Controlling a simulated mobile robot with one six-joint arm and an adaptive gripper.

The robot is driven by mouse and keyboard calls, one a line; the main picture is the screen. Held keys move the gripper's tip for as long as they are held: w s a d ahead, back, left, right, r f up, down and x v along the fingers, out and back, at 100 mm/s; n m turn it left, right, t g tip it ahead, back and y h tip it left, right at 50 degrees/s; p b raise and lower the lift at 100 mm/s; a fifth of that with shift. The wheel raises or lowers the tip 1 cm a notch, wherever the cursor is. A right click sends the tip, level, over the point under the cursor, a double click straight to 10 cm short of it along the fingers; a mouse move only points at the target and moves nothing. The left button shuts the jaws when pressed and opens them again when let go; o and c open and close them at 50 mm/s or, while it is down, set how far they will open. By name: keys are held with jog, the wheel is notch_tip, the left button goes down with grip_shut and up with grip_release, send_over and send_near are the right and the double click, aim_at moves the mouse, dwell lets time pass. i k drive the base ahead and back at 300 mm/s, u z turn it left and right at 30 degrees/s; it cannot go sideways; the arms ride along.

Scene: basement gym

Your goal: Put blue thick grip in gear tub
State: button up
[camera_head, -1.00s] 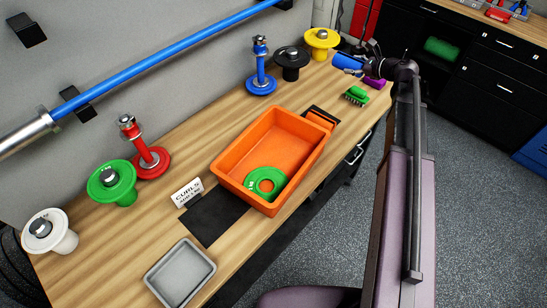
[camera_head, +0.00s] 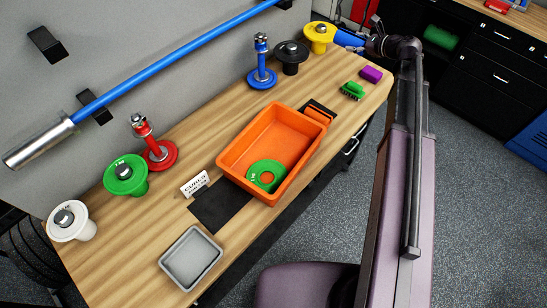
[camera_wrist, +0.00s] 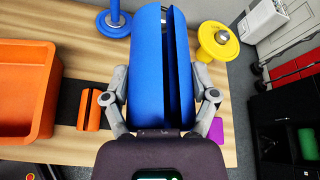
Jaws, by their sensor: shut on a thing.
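The blue thick grip (camera_wrist: 148,70) is a split blue cylinder, seen large in the wrist view. My gripper (camera_wrist: 163,98) is shut on it, with one finger on each side. In the head view the blue grip (camera_head: 350,38) shows at the far end of the bench, beside the yellow weight, and my gripper (camera_head: 370,44) is partly hidden by its own links. The gear tub appears to be the orange tub (camera_head: 232,158) in the middle of the bench. A green ring plate (camera_head: 266,176) lies inside it. The tub also shows at the left of the wrist view (camera_wrist: 22,100).
An orange grip (camera_head: 318,114) lies on a dark mat by the tub. Weights on stands line the wall side. A grey tray (camera_head: 191,259) sits at the near end.

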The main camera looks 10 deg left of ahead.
aim_at(296, 141)
jog(key=u, duration=0.85)
jog(key=k, duration=0.55)
jog(key=z, duration=0.25)
